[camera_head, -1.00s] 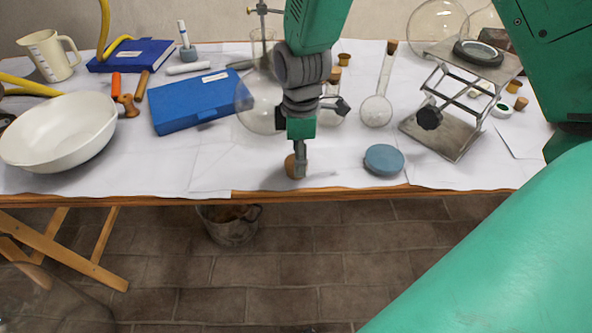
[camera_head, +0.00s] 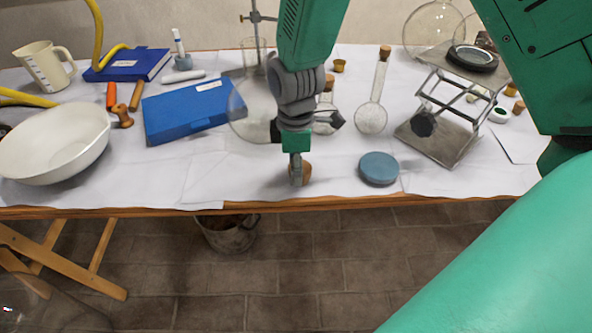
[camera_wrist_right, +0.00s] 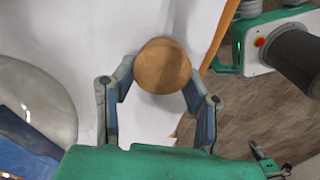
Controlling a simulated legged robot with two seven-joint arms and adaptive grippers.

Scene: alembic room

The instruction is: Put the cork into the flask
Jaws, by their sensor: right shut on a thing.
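The cork (camera_head: 306,172) is a round brown stopper near the table's front edge, partly hidden by a finger. In the right wrist view the cork (camera_wrist_right: 162,66) sits between both fingertips. My right gripper (camera_head: 297,172) points down and is shut on it; in the head view I cannot tell whether it touches the table. A large clear round flask (camera_head: 247,108) stands behind my right wrist, which hides part of it. The large flask (camera_wrist_right: 38,98) also shows at the left of the wrist view. My left gripper is not in view.
Smaller corked flasks (camera_head: 371,119) stand behind right. A blue-grey disc (camera_head: 379,168) lies right of the gripper. A metal lab jack (camera_head: 440,140) is farther right. A blue case (camera_head: 190,112) and white bowl (camera_head: 55,140) are left. White paper left of the gripper is clear.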

